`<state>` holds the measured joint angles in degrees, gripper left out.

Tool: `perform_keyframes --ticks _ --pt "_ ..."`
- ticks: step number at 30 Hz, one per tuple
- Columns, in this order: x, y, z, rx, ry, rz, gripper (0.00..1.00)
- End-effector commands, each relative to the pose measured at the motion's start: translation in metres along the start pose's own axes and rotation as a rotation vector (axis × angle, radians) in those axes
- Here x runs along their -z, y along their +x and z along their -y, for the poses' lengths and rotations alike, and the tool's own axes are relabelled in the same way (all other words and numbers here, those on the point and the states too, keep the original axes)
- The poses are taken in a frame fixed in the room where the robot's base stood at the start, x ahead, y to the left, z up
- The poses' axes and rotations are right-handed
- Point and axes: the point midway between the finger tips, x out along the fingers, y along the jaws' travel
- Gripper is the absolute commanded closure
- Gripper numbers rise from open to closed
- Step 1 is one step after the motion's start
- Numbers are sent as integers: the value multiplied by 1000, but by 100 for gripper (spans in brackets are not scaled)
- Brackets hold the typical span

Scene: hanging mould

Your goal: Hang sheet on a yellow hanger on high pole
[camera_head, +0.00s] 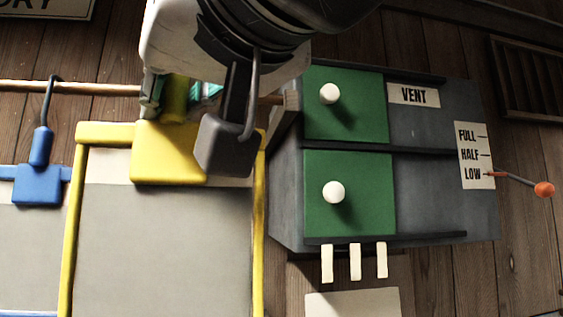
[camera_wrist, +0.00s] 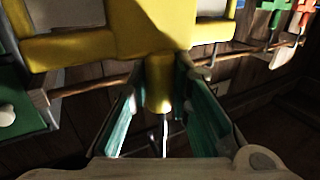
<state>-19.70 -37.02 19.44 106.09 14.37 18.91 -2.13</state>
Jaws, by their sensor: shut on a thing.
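The yellow hanger (camera_head: 168,160) has a broad yellow plate and a yellow frame around a grey-white sheet (camera_head: 165,245). My gripper (camera_head: 178,98) is shut on the hanger's yellow neck, above the plate. In the wrist view, the neck (camera_wrist: 158,85) sits between the teal finger pads of my gripper (camera_wrist: 159,92). A thin metal hook (camera_wrist: 163,135) shows beyond the neck. The wooden pole (camera_head: 100,88) runs level behind my gripper, and also shows in the wrist view (camera_wrist: 100,87). Whether the hook rests on the pole cannot be told.
A blue hanger (camera_head: 38,180) with a sheet hangs from the pole at left. A grey cabinet with green doors (camera_head: 350,190) and white knobs stands close at right. An orange-tipped lever (camera_head: 543,189) is beside it. Green (camera_wrist: 268,10) and orange (camera_wrist: 285,28) hangers show in the wrist view.

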Motion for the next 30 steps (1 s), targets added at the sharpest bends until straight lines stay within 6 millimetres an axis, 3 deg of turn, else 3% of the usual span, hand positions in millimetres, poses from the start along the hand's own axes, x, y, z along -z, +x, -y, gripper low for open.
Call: perform_keyframes --ticks 5,30 --pt "2 -5 6 9 2 0 100" --pt "1 48 -21 7 2 1 100"
